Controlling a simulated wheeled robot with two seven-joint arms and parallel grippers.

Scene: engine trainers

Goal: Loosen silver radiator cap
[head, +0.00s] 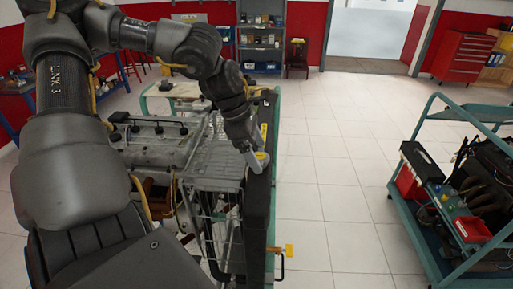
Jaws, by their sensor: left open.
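My left arm reaches from the left over the engine trainer (160,140). My left gripper (257,162) points down at the top of the black radiator (257,205) on the trainer's right side. It is open. A small light grey piece shows right at the fingertips, where the silver radiator cap may be; it is too small to tell the cap from the fingers. I cannot tell whether the fingers touch it or are around it. My right gripper is not in view.
A yellow-handled valve (288,250) sticks out low at the trainer's front right. A teal cart (397,205) with engine parts stands to the right. Between them the tiled floor (330,180) is clear. A red tool cabinet (463,55) and shelves (261,40) stand at the back.

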